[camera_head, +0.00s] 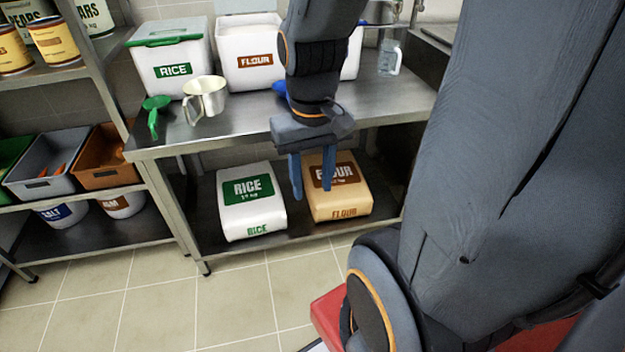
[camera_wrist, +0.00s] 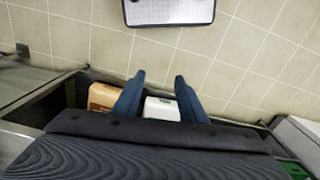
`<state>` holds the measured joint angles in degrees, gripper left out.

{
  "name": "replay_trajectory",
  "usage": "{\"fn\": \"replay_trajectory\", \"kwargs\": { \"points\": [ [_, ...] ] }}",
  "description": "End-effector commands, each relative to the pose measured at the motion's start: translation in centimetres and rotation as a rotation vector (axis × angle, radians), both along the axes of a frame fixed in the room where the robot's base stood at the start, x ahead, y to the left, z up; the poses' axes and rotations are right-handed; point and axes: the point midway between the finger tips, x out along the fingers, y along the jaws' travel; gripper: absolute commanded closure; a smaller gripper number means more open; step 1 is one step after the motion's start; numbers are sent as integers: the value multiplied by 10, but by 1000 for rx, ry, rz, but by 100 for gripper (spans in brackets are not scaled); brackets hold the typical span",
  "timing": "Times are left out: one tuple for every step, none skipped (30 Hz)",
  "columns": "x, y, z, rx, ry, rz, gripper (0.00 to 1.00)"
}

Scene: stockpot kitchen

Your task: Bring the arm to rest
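My gripper (camera_head: 312,190) hangs fingers down in front of the steel table's front edge. Its two blue fingers are apart with nothing between them, and they overlap the flour bag in the head view. In the wrist view my gripper (camera_wrist: 158,84) also shows open and empty, with the bags on the lower shelf beyond the fingers. The upper arm links fill the right of the head view and hide what is behind them.
A rice bag (camera_head: 250,205) and a flour bag (camera_head: 340,190) lie below. A storage rack (camera_head: 90,195) stands left. The front floor is clear.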

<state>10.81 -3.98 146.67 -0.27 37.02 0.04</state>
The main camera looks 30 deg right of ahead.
Motion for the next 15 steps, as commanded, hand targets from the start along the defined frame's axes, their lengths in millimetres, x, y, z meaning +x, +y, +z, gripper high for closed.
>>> {"fn": "replay_trajectory", "kwargs": {
  "points": [
    [-2,1,1,1,5,1,62],
    [-3,1,1,1,8,1,62],
    [-3,1,1,2,9,1,62],
    [-3,1,1,2,9,1,62],
    [-3,1,1,2,9,1,62],
    [-3,1,1,1,8,1,62],
    [-3,1,1,1,8,1,62],
    [-2,1,1,1,8,2,62],
    [-3,2,2,1,8,4,62],
    [-3,3,3,1,8,9,62],
    [-3,6,5,2,8,17,62],
    [-3,10,9,2,9,32,62],
    [-3,15,12,4,10,46,62],
    [-3,20,16,3,9,61,62],
    [-3,27,20,4,9,83,62]
  ]
}}
